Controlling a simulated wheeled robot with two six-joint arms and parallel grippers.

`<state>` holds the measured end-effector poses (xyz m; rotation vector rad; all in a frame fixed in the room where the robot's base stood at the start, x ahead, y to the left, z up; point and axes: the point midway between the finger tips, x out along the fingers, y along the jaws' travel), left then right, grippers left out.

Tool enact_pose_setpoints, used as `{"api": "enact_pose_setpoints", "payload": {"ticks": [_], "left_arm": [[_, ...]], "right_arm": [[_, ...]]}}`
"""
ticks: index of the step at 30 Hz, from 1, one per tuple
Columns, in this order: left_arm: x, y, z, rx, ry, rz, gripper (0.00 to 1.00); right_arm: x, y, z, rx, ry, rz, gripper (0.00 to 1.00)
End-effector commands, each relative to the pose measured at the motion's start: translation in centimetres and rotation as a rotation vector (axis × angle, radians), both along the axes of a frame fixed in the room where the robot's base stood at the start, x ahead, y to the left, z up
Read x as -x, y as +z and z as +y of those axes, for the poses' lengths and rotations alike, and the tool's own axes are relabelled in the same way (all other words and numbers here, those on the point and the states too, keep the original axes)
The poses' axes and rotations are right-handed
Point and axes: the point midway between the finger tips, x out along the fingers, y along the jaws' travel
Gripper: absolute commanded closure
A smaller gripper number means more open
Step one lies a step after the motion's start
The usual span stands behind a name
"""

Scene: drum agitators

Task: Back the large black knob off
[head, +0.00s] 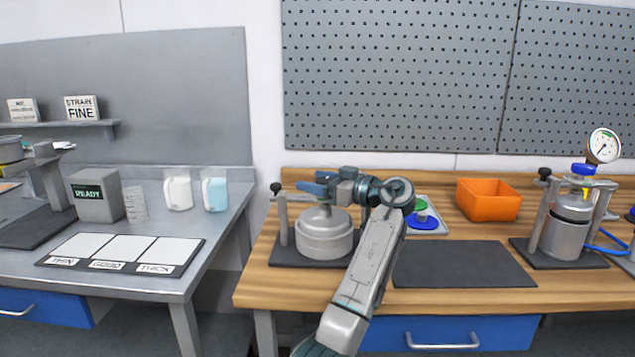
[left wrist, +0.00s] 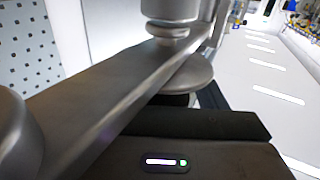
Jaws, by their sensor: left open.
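A grey metal vessel (head: 325,233) stands on a dark base plate on the wooden bench, with a post (head: 283,220) at its left. A black knob (head: 276,188) tops that post. My left gripper (head: 311,183) is open just above the vessel's lid, its bluish fingers pointing left; a gap shows between it and this knob. It hides the top of the vessel's frame, so I cannot tell whether a larger knob is behind it. The left wrist view shows a grey metal bar (left wrist: 120,95) and a rounded metal fitting (left wrist: 168,25) close up; no black knob is clear there. My right gripper is out of view.
A second vessel (head: 563,238) with a blue knob (head: 582,168), a gauge (head: 603,146) and another black post knob (head: 545,173) stands at the right. An orange bin (head: 488,200) sits behind an empty dark mat (head: 463,265). A grey table (head: 215,235) is at left.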

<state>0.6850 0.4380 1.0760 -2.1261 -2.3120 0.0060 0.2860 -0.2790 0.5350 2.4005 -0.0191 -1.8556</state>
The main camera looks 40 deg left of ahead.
Motion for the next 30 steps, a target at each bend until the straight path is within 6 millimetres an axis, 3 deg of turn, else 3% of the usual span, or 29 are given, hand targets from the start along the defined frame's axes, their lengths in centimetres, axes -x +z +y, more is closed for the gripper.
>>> {"api": "enact_pose_setpoints", "payload": {"ticks": [7,12,21,30], "left_arm": [[-0.2,0.0,-1.4,0.0,-0.002,-0.002,0.33],[-0.5,-0.1,-4.7,0.002,-0.005,-0.002,0.33],[-0.9,-0.1,-9.8,0.001,-0.002,0.0,0.33],[-0.9,0.0,-10.8,0.0,0.0,0.0,0.33]], "right_arm": [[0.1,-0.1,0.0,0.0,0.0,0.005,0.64],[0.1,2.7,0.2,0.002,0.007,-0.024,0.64],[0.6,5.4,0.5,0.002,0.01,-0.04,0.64],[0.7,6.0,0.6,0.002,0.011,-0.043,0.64]]}}
